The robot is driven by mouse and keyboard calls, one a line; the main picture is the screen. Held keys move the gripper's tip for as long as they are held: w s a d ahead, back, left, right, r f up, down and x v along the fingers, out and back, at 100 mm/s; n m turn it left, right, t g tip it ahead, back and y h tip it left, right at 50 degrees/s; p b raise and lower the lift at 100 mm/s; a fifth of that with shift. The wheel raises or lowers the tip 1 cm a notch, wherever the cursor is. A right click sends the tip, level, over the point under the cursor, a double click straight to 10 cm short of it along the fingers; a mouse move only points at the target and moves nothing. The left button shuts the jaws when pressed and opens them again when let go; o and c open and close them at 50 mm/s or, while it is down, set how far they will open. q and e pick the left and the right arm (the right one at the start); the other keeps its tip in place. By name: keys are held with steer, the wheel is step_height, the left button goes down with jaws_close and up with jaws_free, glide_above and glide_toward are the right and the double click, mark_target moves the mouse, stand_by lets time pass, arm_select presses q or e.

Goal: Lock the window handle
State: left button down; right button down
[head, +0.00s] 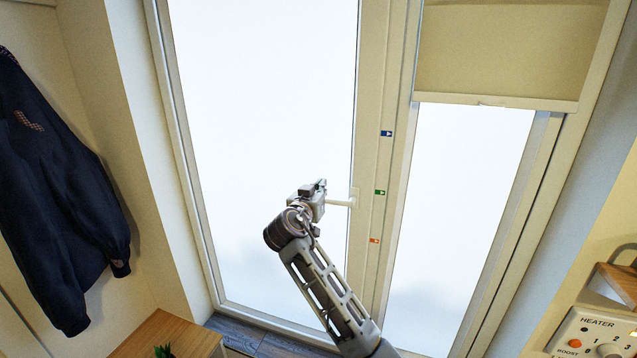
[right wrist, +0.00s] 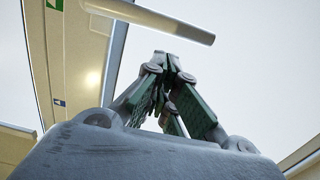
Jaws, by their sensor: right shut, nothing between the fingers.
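The window handle (head: 340,203) is a pale lever on the frame post between the two panes. It points left, roughly horizontal, level with the green sticker (head: 380,192). My right gripper (head: 318,188) is just left of the lever's free end in the head view. In the right wrist view the handle (right wrist: 160,20) crosses above the fingertips, and my right gripper (right wrist: 168,62) is shut and empty. A gap shows between fingertips and handle there; contact elsewhere cannot be told. My left gripper is not in view.
A blue sticker (head: 386,133) is higher on the post and an orange one (head: 374,240) lower. A dark jacket (head: 55,190) hangs at left. A heater panel (head: 600,335) is at lower right, a wooden top (head: 170,335) at lower left. A blind (head: 510,50) covers the upper right pane.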

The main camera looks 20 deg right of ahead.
steer(key=shift+w+d+f, duration=0.1)
steer(key=shift+f, duration=0.55)
steer(key=shift+w+f, duration=0.1)
steer(key=shift+f, duration=0.05)
